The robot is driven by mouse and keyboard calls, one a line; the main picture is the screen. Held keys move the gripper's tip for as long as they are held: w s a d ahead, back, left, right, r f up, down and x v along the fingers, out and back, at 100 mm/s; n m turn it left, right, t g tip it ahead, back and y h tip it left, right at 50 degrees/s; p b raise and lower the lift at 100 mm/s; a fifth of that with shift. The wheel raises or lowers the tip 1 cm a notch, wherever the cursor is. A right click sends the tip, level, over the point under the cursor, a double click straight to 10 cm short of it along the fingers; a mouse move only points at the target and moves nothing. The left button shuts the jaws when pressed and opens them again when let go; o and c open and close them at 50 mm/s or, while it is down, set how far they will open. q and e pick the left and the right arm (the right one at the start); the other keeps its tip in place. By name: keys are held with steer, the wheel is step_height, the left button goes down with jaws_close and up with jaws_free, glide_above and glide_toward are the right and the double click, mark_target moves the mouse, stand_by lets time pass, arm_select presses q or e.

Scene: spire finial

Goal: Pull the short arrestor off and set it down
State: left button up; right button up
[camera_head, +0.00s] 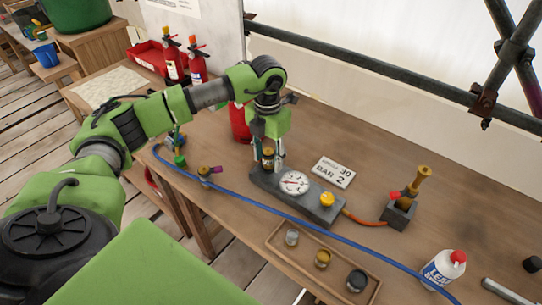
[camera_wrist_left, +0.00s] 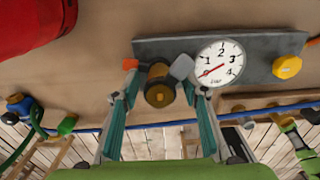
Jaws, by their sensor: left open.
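A short brass-and-dark cylinder, which looks like the short arrestor (camera_head: 268,154), stands at the left end of the grey gauge block (camera_head: 318,212). In the left wrist view the arrestor (camera_wrist_left: 158,92) shows end-on between the fingers. My left gripper (camera_head: 269,163) comes down over it, open, with one finger on each side. In the left wrist view there seems to be a gap between the left gripper (camera_wrist_left: 156,70) and the arrestor; contact is unclear. The block carries a white dial gauge (camera_head: 293,182) and a yellow knob (camera_head: 327,199). My right gripper is out of view.
A blue hose (camera_head: 255,205) crosses the table in front of the block. A brass fitting (camera_head: 205,171) lies left, a tray of small pots (camera_head: 280,245) in front. A brass torch-like piece (camera_head: 410,190), sign (camera_head: 333,172) and white bottle (camera_head: 444,268) stand right.

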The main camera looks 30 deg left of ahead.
mark_target(268, 148)
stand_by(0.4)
arm_select(q)
jaws_close()
steer(key=shift+r, duration=0.15)
steer(key=shift+r+p, duration=1.95)
steer(key=shift+r, duration=0.95)
